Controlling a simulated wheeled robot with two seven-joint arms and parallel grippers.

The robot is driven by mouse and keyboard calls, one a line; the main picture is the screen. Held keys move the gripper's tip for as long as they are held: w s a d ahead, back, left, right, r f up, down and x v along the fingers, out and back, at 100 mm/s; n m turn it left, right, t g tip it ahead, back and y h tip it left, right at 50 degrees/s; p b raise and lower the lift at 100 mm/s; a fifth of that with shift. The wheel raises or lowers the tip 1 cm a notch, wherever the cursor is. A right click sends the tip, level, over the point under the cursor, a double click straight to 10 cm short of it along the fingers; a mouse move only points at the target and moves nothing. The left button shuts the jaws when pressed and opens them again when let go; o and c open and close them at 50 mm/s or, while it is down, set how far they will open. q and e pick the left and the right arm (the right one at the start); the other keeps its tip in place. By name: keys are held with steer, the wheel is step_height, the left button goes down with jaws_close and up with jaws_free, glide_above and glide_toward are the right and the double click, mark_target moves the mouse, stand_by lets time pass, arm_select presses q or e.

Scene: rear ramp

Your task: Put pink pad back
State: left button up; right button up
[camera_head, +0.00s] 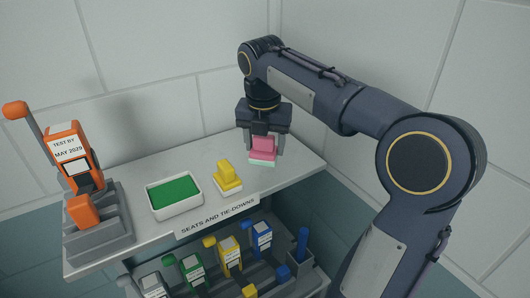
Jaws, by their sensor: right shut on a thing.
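The pink pad (262,148) is at the right end of the shelf top, at or just above a small white tray (261,162). My right gripper (264,140) points down from above and is shut on the pink pad. Its fingers cover the sides of the pad. Whether the pad touches the tray's floor cannot be told. My left gripper is not in view.
The grey shelf top (205,203) also holds a yellow stepped block (228,176) in a white tray, a green pad (174,191) in a larger white tray, and an orange-handled device (75,165) on a grey stand. Colored, labelled devices (229,254) stand on the lower shelf. Walls rise behind.

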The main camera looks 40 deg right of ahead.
mark_target(265, 156)
steer(key=shift+w+d+f, duration=0.35)
steer(key=shift+f, duration=0.2)
steer(key=shift+w+d+f, duration=0.1)
steer(key=shift+f, duration=1.65)
steer(key=o, duration=0.9)
steer(key=shift+f, duration=0.1)
steer(key=shift+o, duration=0.2)
